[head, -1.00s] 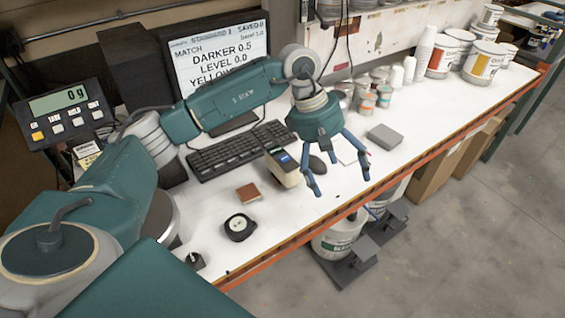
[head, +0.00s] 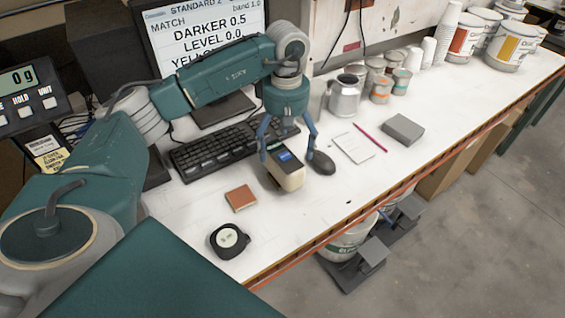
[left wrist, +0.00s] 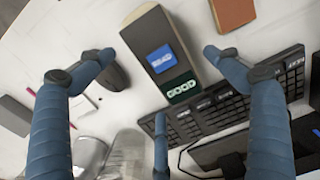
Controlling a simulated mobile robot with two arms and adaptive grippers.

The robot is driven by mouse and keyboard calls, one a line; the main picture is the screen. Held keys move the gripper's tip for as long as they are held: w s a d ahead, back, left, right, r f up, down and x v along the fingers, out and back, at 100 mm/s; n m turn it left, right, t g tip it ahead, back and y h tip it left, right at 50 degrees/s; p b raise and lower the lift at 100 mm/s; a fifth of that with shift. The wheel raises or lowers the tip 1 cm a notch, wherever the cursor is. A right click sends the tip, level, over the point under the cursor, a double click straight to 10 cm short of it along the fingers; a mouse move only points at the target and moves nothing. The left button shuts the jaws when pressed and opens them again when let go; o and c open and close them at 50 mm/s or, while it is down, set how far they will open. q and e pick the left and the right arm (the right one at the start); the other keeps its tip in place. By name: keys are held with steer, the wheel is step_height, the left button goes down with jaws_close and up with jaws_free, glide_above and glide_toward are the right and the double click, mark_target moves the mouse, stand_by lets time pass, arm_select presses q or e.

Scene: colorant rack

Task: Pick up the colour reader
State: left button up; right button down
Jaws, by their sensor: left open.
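The colour reader (head: 286,172) is a cream and dark handheld device with a small blue screen. It stands on the white bench in front of the keyboard. In the left wrist view the colour reader (left wrist: 160,45) shows a blue panel and a green label reading "GOOD", between my open fingers. My left gripper (head: 287,158) is open above and around the reader, its blue fingers on either side. In the left wrist view the left gripper (left wrist: 163,55) shows gaps between its fingers and the reader. My right gripper is not in view.
A dark mouse (head: 322,163) lies close to the right finger. The keyboard (head: 225,147) is behind. A notepad (head: 353,146), pink pen (head: 370,137) and grey box (head: 403,129) lie right.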

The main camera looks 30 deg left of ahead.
arm_select(q)
steer(key=shift+f, duration=0.45)
steer(key=shift+s+f, duration=0.1)
steer(key=shift+f, duration=0.15)
steer(key=f+p, duration=0.2)
steer(key=f, duration=0.1)
steer(key=f+p, duration=0.1)
steer(key=shift+s+d+f, duration=0.1)
steer(key=shift+d+f, duration=0.05)
steer(key=shift+d, duration=0.15)
steer(key=shift+f, duration=0.5)
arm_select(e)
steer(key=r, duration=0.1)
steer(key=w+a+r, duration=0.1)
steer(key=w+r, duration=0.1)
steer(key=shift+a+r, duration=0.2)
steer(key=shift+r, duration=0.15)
arm_select(q)
steer(key=c, duration=1.6)
steer(key=shift+r, duration=0.1)
steer(key=c, duration=0.4)
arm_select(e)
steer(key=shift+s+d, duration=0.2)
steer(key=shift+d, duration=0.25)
